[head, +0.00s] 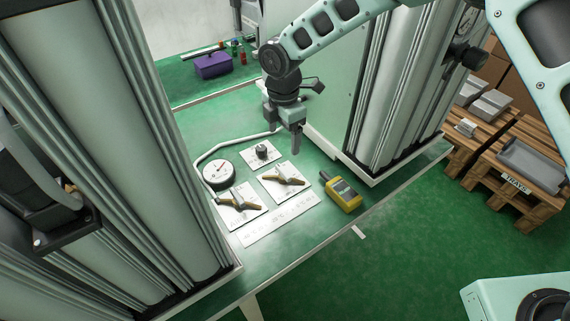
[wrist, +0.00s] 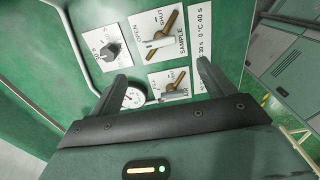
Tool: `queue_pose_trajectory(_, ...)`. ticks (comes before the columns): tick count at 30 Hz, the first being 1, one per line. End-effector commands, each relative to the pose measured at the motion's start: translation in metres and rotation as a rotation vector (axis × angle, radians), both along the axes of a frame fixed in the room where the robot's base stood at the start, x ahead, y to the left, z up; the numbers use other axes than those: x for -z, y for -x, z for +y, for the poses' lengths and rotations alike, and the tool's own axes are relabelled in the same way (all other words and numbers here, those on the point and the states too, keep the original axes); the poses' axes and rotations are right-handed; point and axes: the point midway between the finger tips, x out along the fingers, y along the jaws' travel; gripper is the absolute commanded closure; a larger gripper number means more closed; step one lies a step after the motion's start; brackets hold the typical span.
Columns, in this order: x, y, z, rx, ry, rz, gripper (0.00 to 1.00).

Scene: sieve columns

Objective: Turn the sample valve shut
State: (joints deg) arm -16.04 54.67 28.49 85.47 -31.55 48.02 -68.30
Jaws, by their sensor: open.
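The sample valve (head: 284,181) is a tan lever on a white plate at the right of the panel, in the head view. In the wrist view the sample valve (wrist: 168,35) has a plate marked OPEN, SHUT and SAMPLE, and its lever slants toward the upper right. I cannot tell its exact setting. A similar air valve (head: 240,204) lies left of it; the air valve (wrist: 170,84) also shows in the wrist view, between my fingers. My gripper (head: 294,146) is open and empty, above the bench behind the sample valve, apart from it.
A dark knob (head: 262,151) and a round gauge (head: 219,172) sit beside the valves. A yellow handheld device (head: 344,194) lies at the right. Tall columns stand on both sides. A purple box (head: 212,65) is at the back. The front strip of bench is mostly clear.

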Motion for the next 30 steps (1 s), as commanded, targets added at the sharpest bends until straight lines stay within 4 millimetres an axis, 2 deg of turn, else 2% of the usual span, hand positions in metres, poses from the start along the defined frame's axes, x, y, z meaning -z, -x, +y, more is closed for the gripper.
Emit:
queue_pose_trajectory(9,0.066,0.002,0.000,0.001,0.003,0.004,0.18)
queue_pose_trajectory(16,0.107,0.001,0.000,0.001,0.001,0.002,0.18)
queue_pose_trajectory(21,0.124,0.000,0.000,0.001,0.000,0.000,0.18)
queue_pose_trajectory(30,0.130,0.000,0.000,0.001,-0.001,-0.001,0.18)
